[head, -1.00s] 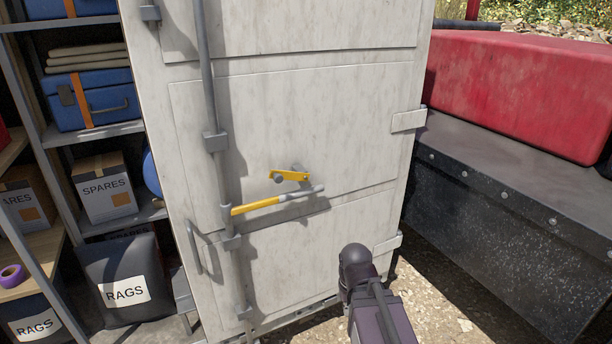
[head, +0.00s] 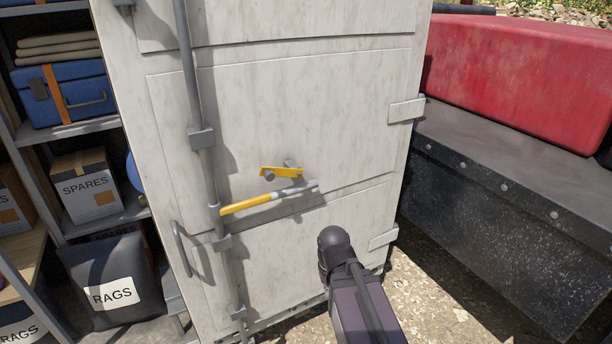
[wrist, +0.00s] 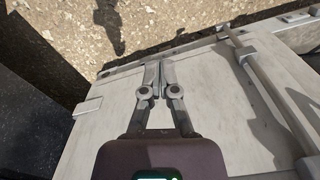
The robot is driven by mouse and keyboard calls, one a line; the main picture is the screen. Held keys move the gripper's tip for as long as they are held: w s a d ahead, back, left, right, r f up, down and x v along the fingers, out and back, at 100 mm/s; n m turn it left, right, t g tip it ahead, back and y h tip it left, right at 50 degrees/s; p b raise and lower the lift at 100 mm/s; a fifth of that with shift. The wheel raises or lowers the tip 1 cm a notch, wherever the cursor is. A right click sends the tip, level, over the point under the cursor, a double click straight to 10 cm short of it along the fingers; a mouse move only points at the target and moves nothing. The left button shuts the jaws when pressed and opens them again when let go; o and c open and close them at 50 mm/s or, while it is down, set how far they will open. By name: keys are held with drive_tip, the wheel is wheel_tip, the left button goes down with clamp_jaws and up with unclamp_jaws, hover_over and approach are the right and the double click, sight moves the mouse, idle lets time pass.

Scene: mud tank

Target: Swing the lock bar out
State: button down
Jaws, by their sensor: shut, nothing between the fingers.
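The lock bar (head: 262,201) is a lever with a yellow grip on the pale, scuffed door (head: 330,110). It runs right and slightly up from the upright grey rod (head: 203,140) and ends in a grey tip. A small yellow catch (head: 282,172) on a grey mount sits just above that tip. In the wrist view, my gripper (wrist: 158,76) is shut and empty in front of the door (wrist: 220,110). The rod (wrist: 268,85) shows to its right there. I cannot make out the bar or the catch in the wrist view. My gripper is out of the head view.
A door pull (head: 181,248) is left of the rod. Shelves with a blue case (head: 85,92), a spares box (head: 88,186) and a rags bag (head: 105,280) stand at the left. A dark riveted tank (head: 500,225) with a red block (head: 520,80) stands at the right, above gravel.

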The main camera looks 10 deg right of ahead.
drive_tip(key=shift+w, duration=0.1)
drive_tip(key=n+t+y+p, duration=0.1)
drive_tip(key=n+t+p, duration=0.3)
drive_tip(key=p, duration=2.4)
approach(306, 176)
drive_tip(key=s+r, duration=0.2)
drive_tip(key=shift+a+f, duration=0.1)
drive_tip(key=shift+f+b, duration=0.15)
drive_tip(key=shift+b, duration=0.3)
drive_tip(key=b+x, duration=0.9)
drive_tip(key=shift+a+f, duration=0.1)
drive_tip(key=shift+f, duration=0.25)
drive_tip(key=shift+s, duration=0.15)
